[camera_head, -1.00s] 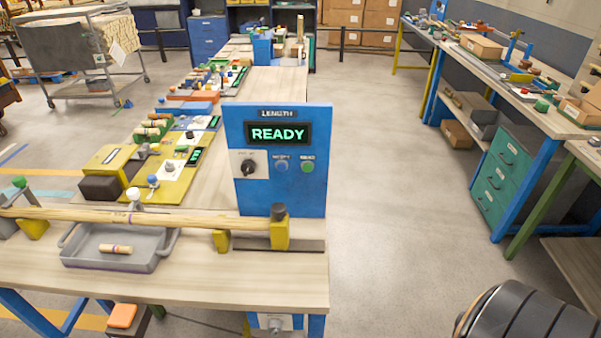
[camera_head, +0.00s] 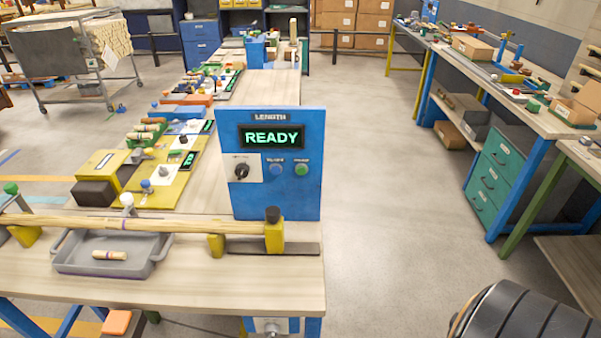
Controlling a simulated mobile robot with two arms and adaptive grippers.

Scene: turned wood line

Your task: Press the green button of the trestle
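A blue panel (camera_head: 308,205) labelled LENGTH stands upright at the right end of the near wooden bench (camera_head: 200,286). Its screen (camera_head: 271,137) reads READY in green. Below the screen are a black knob (camera_head: 241,171), a blue button (camera_head: 275,169) and a green button (camera_head: 302,169). In front of the panel, a long wooden rod (camera_head: 180,225) lies across yellow supports (camera_head: 274,238). A green knob (camera_head: 11,188) shows at the far left, behind the rod. Neither gripper is in view; a dark ribbed part of my own arm shows at the lower right.
Open floor (camera_head: 400,220) runs to the right, bordered by another bench with green drawers (camera_head: 495,180).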

